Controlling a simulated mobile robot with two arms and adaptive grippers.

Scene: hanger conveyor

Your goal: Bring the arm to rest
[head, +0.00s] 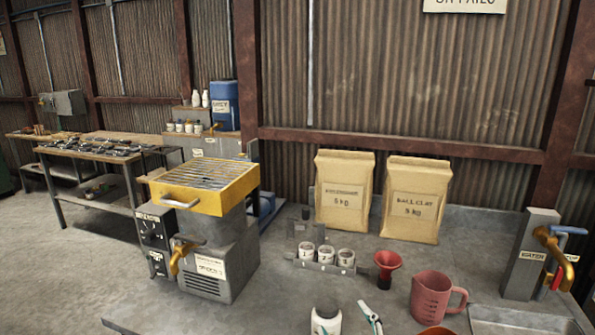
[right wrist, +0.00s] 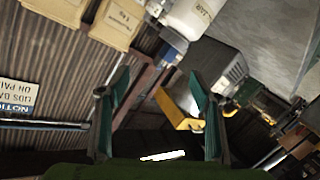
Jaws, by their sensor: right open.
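My right gripper (right wrist: 158,88) shows in the right wrist view, with its two dark green fingers spread wide apart. No object sits between the fingertips; only the distant scene shows through the gap. In the head view, a small white and teal piece (head: 370,318) shows at the bottom edge, and I cannot tell whether it is a tool or part of a gripper. My left gripper is in neither view.
On the grey bench stand a yellow-topped machine (head: 207,180), two paper bags (head: 413,212), several small cups (head: 327,255), a red funnel (head: 387,265), a pink jug (head: 432,298), a white jar (head: 326,321) and a water tap (head: 535,250). Clear floor lies at left.

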